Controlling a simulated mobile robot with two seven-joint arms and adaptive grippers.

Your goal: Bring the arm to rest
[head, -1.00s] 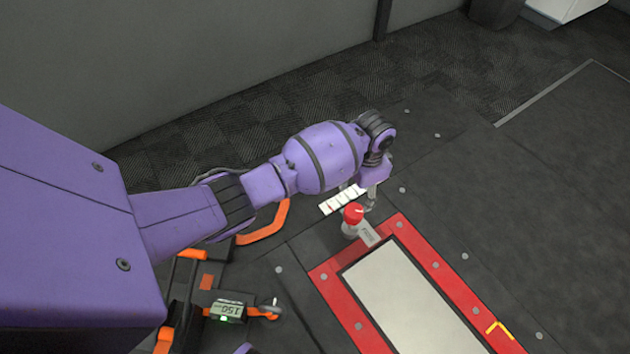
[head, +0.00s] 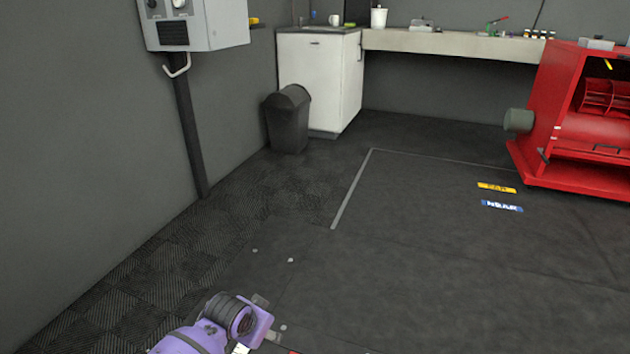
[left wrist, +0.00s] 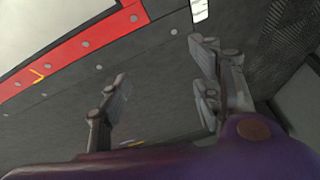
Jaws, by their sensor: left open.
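My purple left arm (head: 212,328) comes in at the bottom of the head view, with only its wrist end showing. The left gripper is mostly cut off there by the lower edge. In the left wrist view my left gripper (left wrist: 160,95) is open, its two grey fingers wide apart. Nothing is between them, only dark floor behind. My right gripper is in neither view.
A red-framed plate (left wrist: 75,45) lies on the floor in the left wrist view. The head view shows a black bin (head: 288,122), white cabinet (head: 312,80), grey workbench (head: 440,43), red machine (head: 580,150) and grey wall box (head: 200,22). Open floor (head: 400,250) fills the middle.

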